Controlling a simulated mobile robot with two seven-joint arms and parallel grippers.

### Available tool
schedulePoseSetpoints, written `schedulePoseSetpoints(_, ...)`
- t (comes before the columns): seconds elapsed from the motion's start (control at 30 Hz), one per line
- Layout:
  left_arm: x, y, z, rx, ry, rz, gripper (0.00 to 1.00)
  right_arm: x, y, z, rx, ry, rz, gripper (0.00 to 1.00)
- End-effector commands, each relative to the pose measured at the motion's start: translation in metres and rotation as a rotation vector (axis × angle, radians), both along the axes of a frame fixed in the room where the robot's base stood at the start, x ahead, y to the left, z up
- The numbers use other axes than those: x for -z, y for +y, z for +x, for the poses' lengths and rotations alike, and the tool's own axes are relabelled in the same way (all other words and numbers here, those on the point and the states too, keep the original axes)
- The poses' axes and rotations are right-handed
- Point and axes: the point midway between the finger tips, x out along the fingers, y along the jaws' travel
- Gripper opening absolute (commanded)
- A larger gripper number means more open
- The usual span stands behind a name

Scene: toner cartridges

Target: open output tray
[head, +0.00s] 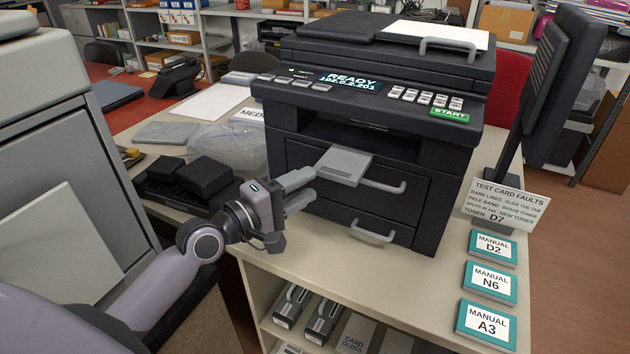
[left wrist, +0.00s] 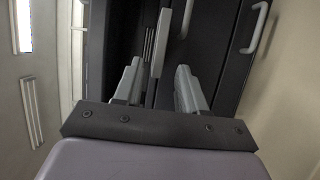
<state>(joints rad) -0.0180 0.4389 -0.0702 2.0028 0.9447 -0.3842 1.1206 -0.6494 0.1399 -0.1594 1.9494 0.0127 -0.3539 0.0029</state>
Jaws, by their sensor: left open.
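The printer (head: 380,110) is black and stands on a pale bench, its display reading READY. A light grey flap (head: 344,165), which looks like the output tray, sticks out of its front below the control panel. My left gripper (head: 306,187) is open just left of and below the flap, its fingers pointing at the printer front. In the left wrist view my left gripper (left wrist: 157,85) has a thin grey plate (left wrist: 161,40) ahead, between its fingers' lines. No contact can be made out. My right gripper is not in view.
Two drawers with grey handles (head: 373,233) lie below the flap. Black boxes (head: 190,180) and a plastic bag (head: 228,147) sit left of the printer. Manuals (head: 490,282), a faults sign (head: 507,205) and a dark monitor (head: 550,80) stand right. The bench front is clear.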

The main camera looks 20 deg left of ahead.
Motion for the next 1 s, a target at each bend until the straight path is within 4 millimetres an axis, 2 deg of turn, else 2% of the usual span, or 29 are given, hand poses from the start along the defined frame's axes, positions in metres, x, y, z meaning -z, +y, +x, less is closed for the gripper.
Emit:
schedulePoseSetpoints(0.1,0.001,0.006,-0.013,0.000,0.001,0.000,0.40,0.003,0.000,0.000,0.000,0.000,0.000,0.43)
schedulePoseSetpoints(0.3,0.000,0.011,-0.024,0.000,0.001,0.000,0.40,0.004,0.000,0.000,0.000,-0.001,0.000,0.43)
schedulePoseSetpoints(0.83,0.000,0.011,-0.025,0.000,0.000,0.000,0.40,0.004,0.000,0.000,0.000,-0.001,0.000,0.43)
schedulePoseSetpoints(0.93,0.009,0.010,-0.027,-0.007,0.004,0.035,0.40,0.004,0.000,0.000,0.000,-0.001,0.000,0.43)
schedulePoseSetpoints(1.0,0.027,0.009,-0.032,-0.019,0.009,0.111,0.40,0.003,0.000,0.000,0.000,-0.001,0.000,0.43)
